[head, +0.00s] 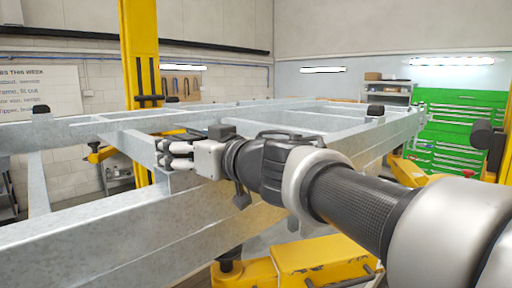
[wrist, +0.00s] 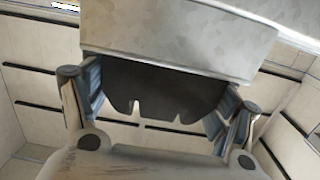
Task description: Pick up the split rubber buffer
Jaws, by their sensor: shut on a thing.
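The split rubber buffer (wrist: 150,92) is a dark block with notches along its lower edge in the wrist view. Its upper edge meets a galvanised steel member (wrist: 180,38), and I cannot tell whether it is still fixed there. My gripper (wrist: 158,100) has one finger on each side of the buffer and is shut on it. In the head view my gripper (head: 172,152) reaches left, beside the galvanised trailer frame (head: 90,222). The buffer between the fingers cannot be made out in that view.
Other black blocks sit on the frame, at the left (head: 40,109) and far right (head: 375,110). A yellow lift post (head: 140,50) rises behind the frame. A green tool cabinet (head: 460,125) stands at the back right. Frame rails lie close around my gripper.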

